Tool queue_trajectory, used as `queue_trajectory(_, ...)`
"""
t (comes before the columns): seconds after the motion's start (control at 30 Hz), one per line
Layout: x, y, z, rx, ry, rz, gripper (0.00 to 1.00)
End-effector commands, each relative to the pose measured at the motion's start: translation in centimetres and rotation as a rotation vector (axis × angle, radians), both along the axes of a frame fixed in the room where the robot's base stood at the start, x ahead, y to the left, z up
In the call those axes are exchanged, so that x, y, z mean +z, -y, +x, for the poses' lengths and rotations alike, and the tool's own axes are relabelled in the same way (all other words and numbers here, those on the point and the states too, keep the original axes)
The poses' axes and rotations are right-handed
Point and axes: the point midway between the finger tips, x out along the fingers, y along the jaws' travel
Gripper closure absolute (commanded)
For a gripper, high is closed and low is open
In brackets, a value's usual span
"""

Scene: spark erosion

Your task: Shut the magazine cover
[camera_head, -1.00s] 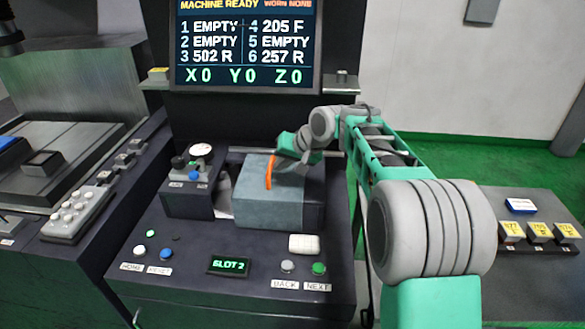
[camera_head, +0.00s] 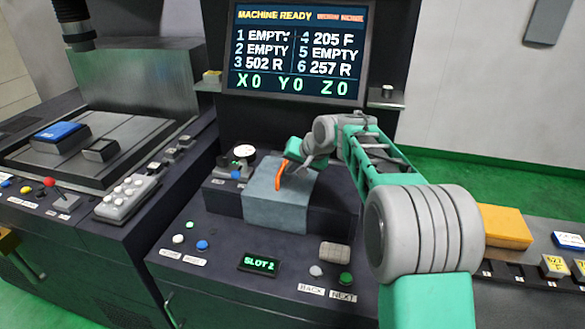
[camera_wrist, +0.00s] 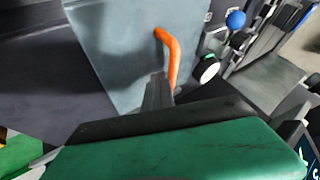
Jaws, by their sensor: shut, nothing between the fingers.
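The magazine cover (camera_head: 276,200) is a grey-blue box-shaped hood on the dark console, with an orange bar handle (camera_head: 281,175) on it. Its left side stands close against the dark gauge block (camera_head: 222,197). No gap shows between them in the head view. My gripper (camera_head: 302,163) is shut and empty, just right of the handle at the top of the cover. In the wrist view the shut fingers (camera_wrist: 158,92) are beside the lower end of the orange handle, over the cover's face (camera_wrist: 120,45). I cannot tell whether they touch it.
A round gauge (camera_head: 244,152) and a blue knob stand left of the cover. The lit SLOT 2 display (camera_head: 260,264) and several buttons are in front. A screen (camera_head: 298,50) hangs behind. A yellow block (camera_head: 505,227) lies on the right bench.

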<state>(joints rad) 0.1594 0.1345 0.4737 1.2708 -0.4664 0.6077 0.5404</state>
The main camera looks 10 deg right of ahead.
Motion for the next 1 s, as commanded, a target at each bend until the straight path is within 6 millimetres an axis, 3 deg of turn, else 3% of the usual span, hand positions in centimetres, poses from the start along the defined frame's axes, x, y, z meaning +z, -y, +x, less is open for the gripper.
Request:
queue_trajectory(0.07, 0.1, 0.2, -0.1, 0.007, 0.007, 0.002, 1.00)
queue_trajectory(0.23, -0.7, 3.4, -1.2, 0.002, 0.002, 0.002, 1.00)
queue_trajectory(0.5, 5.0, 5.4, -5.5, 0.004, 0.004, -0.001, 1.00)
queue_trajectory(0.77, 6.9, 5.6, -7.7, 0.011, -0.005, -0.012, 1.00)
queue_trajectory(0.87, 6.0, 3.9, -10.6, 0.037, -0.035, -0.065, 1.00)
queue_trajectory(1.0, 2.8, 1.5, -18.5, 0.100, -0.111, -0.195, 1.00)
